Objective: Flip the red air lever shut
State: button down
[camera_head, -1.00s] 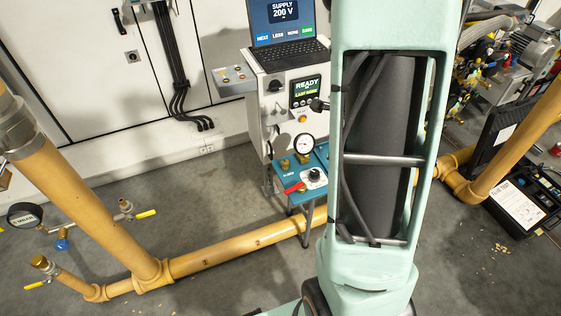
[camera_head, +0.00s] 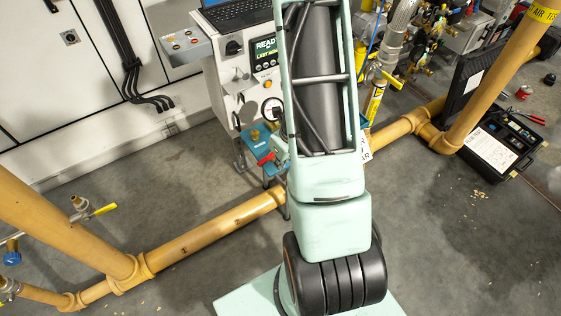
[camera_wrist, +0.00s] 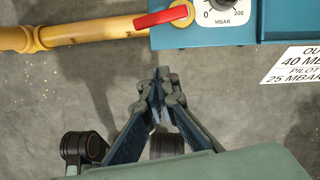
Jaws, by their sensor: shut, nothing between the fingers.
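The red air lever (camera_wrist: 160,17) shows at the top of the wrist view. It runs left from a brass valve (camera_wrist: 182,12) and sticks out past the left edge of the blue panel (camera_wrist: 215,37). In the head view the red lever (camera_head: 266,159) shows small, just left of my arm, at the blue panel (camera_head: 258,168). My gripper (camera_wrist: 159,75) is shut and empty. In the wrist picture its fingertips are below the lever, apart from it. In the head view my arm hides the panel's right part, and I cannot make out my fingertips clearly.
A dial (camera_wrist: 223,8) sits right of the lever on the panel. A yellow pipe (camera_head: 215,232) runs along the floor beside the panel. A grey console (camera_head: 240,85) with a laptop (camera_head: 235,12) stands behind. An open black case (camera_head: 490,150) lies at right. Grey floor is clear at lower right.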

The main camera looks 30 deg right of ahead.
aim_at(268, 158)
jog(key=w+f, duration=0.2)
jog(key=f, duration=0.1)
jog(key=w+a+f, duration=0.1)
jog(key=w+f, duration=0.1)
jog(key=shift+w, duration=0.1)
jog(key=shift+w+f, duration=0.15)
jog(key=shift+w, duration=0.4)
jog(key=shift+a, duration=0.1)
